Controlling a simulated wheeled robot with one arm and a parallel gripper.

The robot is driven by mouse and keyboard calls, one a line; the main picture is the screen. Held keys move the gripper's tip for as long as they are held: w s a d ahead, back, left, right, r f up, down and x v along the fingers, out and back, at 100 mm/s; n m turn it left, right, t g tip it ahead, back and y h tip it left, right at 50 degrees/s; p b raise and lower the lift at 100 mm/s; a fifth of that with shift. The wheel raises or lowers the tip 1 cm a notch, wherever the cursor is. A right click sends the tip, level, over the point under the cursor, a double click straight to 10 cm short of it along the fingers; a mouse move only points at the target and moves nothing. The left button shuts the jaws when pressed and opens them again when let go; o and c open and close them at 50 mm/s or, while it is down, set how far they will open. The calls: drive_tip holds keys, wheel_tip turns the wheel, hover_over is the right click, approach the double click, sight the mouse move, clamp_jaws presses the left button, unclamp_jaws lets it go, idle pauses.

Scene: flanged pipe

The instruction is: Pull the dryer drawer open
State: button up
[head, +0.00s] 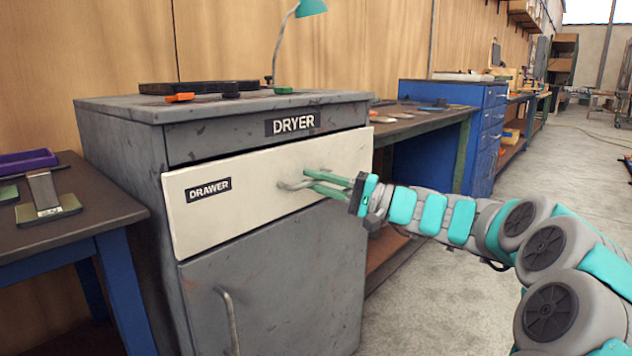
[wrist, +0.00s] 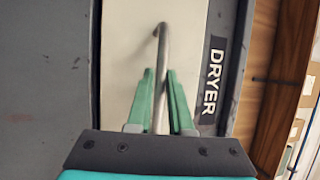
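The dryer (head: 262,108) is a worn grey cabinet. Its white drawer front (head: 240,215) carries a DRAWER label and stands slightly proud of the grey body. A grey bar handle (head: 290,185) sits right of the drawer's middle. My gripper (head: 318,182) reaches it from the right, its green fingers apart, one above the other. In the wrist view the handle (wrist: 162,45) runs between the fingertips (wrist: 159,74), with a small gap on the left side. Contact on the right side is unclear. The white drawer front (wrist: 122,60) lies just beyond the fingers.
Below the drawer is a grey door with its own curved handle (head: 229,320). A blue-legged table (head: 75,228) stands close at left. A workbench (head: 425,122) and blue cabinet (head: 490,130) stand to the right. The floor (head: 440,290) in front of the dryer is free.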

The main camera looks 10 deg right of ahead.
clamp_jaws()
idle(1.0)
